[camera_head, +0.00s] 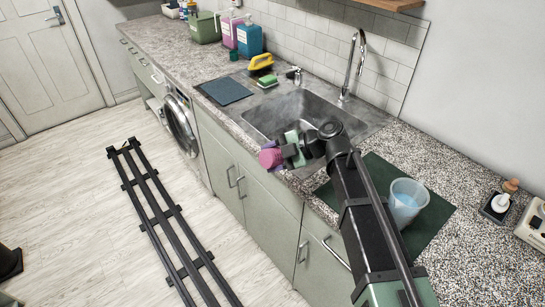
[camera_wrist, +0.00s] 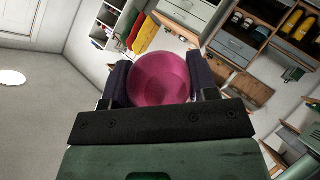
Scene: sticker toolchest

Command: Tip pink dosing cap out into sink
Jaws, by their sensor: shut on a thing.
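The pink dosing cap (camera_head: 269,158) is held between the two dark fingers of my gripper (camera_head: 282,155). In the head view it is at the front edge of the sink (camera_head: 297,112), near the left front corner, above the cabinet side of the rim. In the wrist view the pink cap (camera_wrist: 161,77) fills the space between the fingers, and its round pink face shows. Whether anything is inside it I cannot tell. The sink basin is steel and looks empty, with its near part hidden by my arm.
A tall tap (camera_head: 353,65) stands behind the sink. A green sponge (camera_head: 267,81) and a yellow brush (camera_head: 261,62) sit at its left. A cup of bluish liquid (camera_head: 406,201) stands on a dark green mat (camera_head: 436,208) right of my arm. Bottles (camera_head: 249,37) stand farther back.

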